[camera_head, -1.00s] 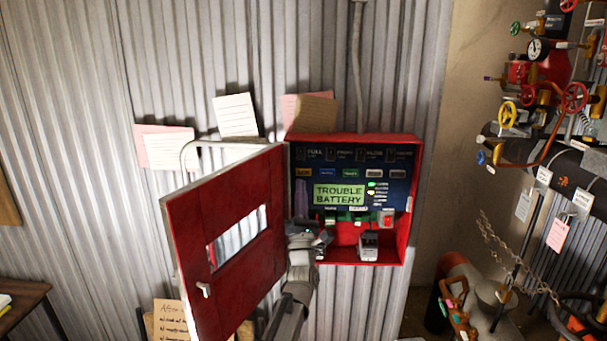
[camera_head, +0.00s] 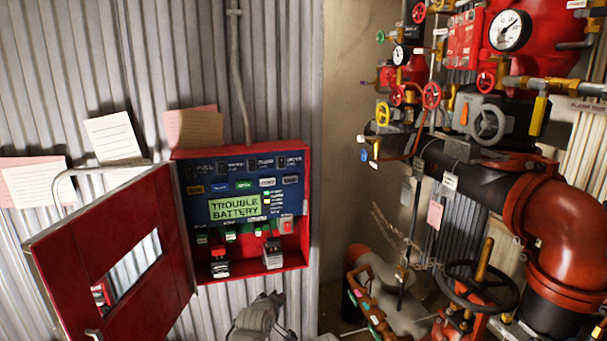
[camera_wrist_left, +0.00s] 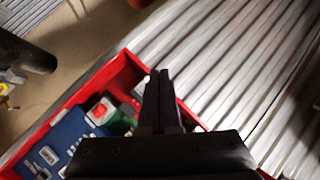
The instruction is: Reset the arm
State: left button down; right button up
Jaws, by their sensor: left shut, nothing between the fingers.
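My left gripper (camera_head: 277,299) is low in the head view, below the open red panel box (camera_head: 308,210) and apart from it. It is shut and empty. In the left wrist view its two dark fingers (camera_wrist_left: 163,75) are together in front of the box's red edge. The panel's lit screen (camera_head: 236,206) reads "TROUBLE BATTERY". Two small dark-and-grey blocks (camera_head: 219,262) (camera_head: 272,252) stand on the box floor. A red switch (camera_head: 286,225) is at the lower right of the panel and also shows in the wrist view (camera_wrist_left: 100,111). My right gripper is not in view.
The red box door (camera_head: 75,265) hangs open to the left. Red and black pipes (camera_head: 560,220) with valve wheels (camera_head: 487,122) and gauges fill the right side. Paper notes (camera_head: 113,136) are on the corrugated wall.

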pick_arm(q)
jog(key=s+f+m+g+y, duration=0.1)
jog(key=s+f+m+g, duration=0.2)
jog(key=s, duration=0.5)
jog(key=s+f+m+g+y, duration=0.1)
jog(key=s+f+m+g, duration=0.3)
jog(key=s, duration=0.5)
jog(key=s+f+m+g+y, duration=0.1)
jog(key=s+f+m+g, duration=0.2)
jog(key=s, duration=0.6)
jog(key=m+g, duration=0.2)
jog(key=m, duration=0.1)
jog(key=shift+d+f+y, duration=0.3)
jog(key=shift+d+f, duration=0.1)
